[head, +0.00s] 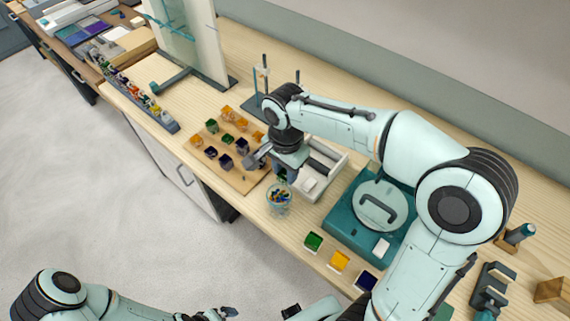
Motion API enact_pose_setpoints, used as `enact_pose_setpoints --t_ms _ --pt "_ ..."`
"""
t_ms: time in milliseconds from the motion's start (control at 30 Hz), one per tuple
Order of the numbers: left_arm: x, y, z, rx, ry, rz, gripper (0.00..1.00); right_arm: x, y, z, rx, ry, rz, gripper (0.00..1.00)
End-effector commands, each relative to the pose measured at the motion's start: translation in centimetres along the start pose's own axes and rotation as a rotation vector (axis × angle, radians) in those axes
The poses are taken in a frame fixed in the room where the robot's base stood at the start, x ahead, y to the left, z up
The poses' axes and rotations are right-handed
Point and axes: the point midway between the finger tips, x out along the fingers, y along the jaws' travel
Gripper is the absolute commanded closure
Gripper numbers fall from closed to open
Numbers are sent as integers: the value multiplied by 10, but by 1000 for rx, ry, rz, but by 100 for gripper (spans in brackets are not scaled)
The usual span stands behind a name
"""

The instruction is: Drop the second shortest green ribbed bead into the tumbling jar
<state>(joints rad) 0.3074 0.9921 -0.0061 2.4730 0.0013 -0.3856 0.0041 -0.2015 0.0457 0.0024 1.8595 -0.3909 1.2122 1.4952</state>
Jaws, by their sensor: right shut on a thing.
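My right gripper (272,167) is shut above the front right edge of the wooden board. A small dark green piece (282,175) shows at its fingers and looks like a green bead, mostly hidden; its ribs and length cannot be made out. Other green beads, one at the back (212,126) and one in the middle (228,140), stand on the board (250,184). A clear glass jar (279,205) with colourful pieces inside stands just in front of and below the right gripper. My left gripper (222,313) is low at the bottom edge, partly cut off, its jaws unclear.
Orange and dark purple beads share the board. A white tray (331,158) lies behind the gripper. A teal machine with a round handled lid (377,207) stands to the right. Green, amber and dark blue blocks (339,261) line the front edge. A clear panel stands at the back left.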

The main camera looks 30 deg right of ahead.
Motion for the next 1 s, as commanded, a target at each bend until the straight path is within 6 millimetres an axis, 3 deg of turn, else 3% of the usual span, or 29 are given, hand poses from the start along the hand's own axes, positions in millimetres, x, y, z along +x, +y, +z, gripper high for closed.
enact_pose_setpoints --t_ms 333,367,433,767,867,1000 --pt "4 -2 2 -1 -3 -1 0 6 -1 -1 0 1 -2 97" --pt "4 -2 2 -1 -3 -1 0 6 -1 0 0 1 -2 60" --pt "4 -2 2 -1 -3 -1 0 6 -1 0 0 1 -2 38" --pt "4 -2 2 -1 -3 -1 0 4 -1 0 0 1 -2 37" --pt "2 -1 1 0 -1 0 0 -5 -1 -1 0 2 -5 37" --pt "-3 2 -2 1 3 1 0 -31 -2 -1 0 3 -8 37"
